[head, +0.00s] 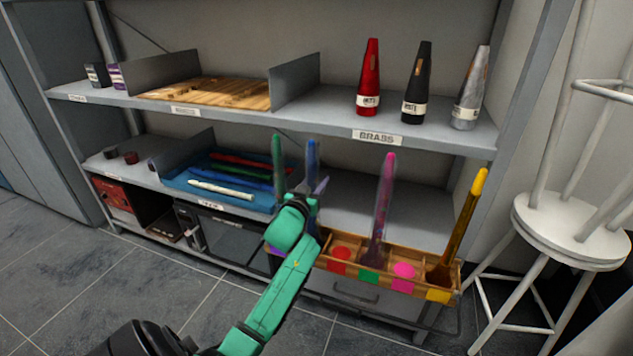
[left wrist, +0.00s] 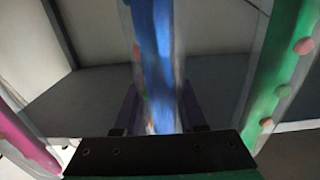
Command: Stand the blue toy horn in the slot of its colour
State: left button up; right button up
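The blue toy horn (head: 313,155) stands roughly upright at the left end of the wooden slotted rack (head: 330,240); my gripper hides its lower part. In the left wrist view the horn (left wrist: 155,55) rises in a clear sleeve between my two purple fingers. My left gripper (head: 308,190) has its fingers close against both sides of it. The rack has red (head: 340,253), green (head: 368,277), pink (head: 404,270) and yellow (head: 438,295) colour patches. A bluish patch (head: 274,251) shows beside my arm, partly hidden. My right gripper is out of view.
A green horn (head: 277,155) stands just left of the blue one. A magenta horn (head: 385,195) and a yellow horn (head: 465,220) stand in the rack to the right. A blue tray (head: 178,181) of sticks lies on the shelf behind. A white stool (head: 570,230) is at the right.

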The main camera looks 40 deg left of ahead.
pick_arm(q)
jog(key=o, duration=0.3)
jog(key=shift+s+d, duration=0.2)
jog(key=shift+s, duration=0.3)
jog(key=p+v, duration=0.2)
jog(key=v, duration=1.1)
jog(key=shift+s+d, duration=0.1)
jog(key=shift+s, duration=0.15)
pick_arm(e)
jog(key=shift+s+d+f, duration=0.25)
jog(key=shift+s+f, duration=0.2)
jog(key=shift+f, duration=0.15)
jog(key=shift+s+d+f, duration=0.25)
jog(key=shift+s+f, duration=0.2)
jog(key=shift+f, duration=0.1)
